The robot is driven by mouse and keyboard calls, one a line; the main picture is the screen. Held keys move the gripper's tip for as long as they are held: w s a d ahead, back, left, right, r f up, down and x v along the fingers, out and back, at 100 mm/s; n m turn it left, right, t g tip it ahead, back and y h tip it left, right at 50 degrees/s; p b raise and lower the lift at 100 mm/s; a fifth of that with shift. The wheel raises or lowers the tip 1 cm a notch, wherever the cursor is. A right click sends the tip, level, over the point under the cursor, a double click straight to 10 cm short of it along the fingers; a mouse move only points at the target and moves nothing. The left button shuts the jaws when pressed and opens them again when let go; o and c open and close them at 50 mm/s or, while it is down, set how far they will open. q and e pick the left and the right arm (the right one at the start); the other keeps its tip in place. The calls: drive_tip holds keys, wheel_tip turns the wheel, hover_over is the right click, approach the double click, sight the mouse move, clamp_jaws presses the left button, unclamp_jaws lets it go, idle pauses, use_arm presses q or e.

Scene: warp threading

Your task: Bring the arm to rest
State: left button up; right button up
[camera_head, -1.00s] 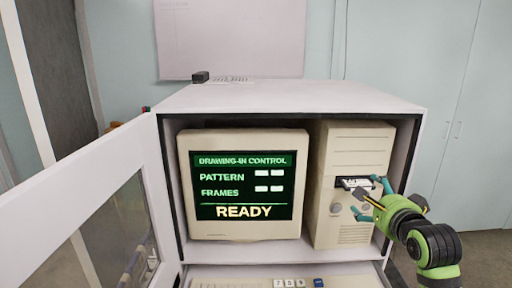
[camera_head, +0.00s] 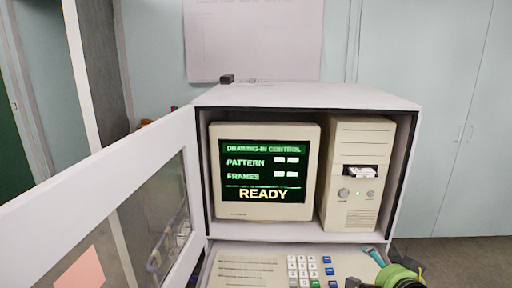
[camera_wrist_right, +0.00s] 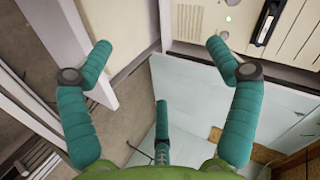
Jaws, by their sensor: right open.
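My right gripper (camera_head: 376,258) is at the lower right of the head view, mostly cut off by the bottom edge, in front of the keyboard shelf. In the right wrist view its teal fingers (camera_wrist_right: 158,52) are spread wide with nothing between them. The beige computer tower (camera_head: 358,215) stands in the cabinet, apart from the gripper, with a white piece (camera_head: 361,172) sticking out of its dark slot. The tower (camera_wrist_right: 240,15) and its slot (camera_wrist_right: 268,22) also show at the upper right of the wrist view. My left gripper is not in view.
The monitor (camera_head: 265,208) reads READY, left of the tower in the white cabinet (camera_head: 310,95). The cabinet door (camera_head: 120,165) stands open at the left. The keyboard (camera_head: 250,270) lies on the shelf below. Floor is clear at the right.

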drive_tip(key=s+a+f+n+g, duration=0.3)
drive_tip(key=s+f+n, duration=0.25)
drive_tip(key=s, duration=0.45)
drive_tip(key=s+a+f+n+g, duration=0.35)
drive_tip(key=s+f, duration=0.35)
drive_tip(key=s, duration=0.3)
drive_tip(key=s+a+f+n+g, duration=0.2)
drive_tip(key=s+f+n, duration=0.45)
drive_tip(key=s, duration=0.35)
wheel_tip(320, 180, down, 24)
drive_tip(key=s+g, duration=0.1)
drive_tip(key=s, duration=0.1)
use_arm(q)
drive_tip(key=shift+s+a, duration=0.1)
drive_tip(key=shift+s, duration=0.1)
use_arm(e)
drive_tip(key=s+d+f+g, duration=0.1)
drive_tip(key=s+d+f, duration=0.1)
drive_tip(key=s+f, duration=1.1)
drive_tip(key=s, duration=0.2)
drive_tip(key=shift+s+d+f+y, duration=0.2)
drive_tip(key=shift+s+f+y, duration=0.1)
drive_tip(key=shift+s+f, duration=0.1)
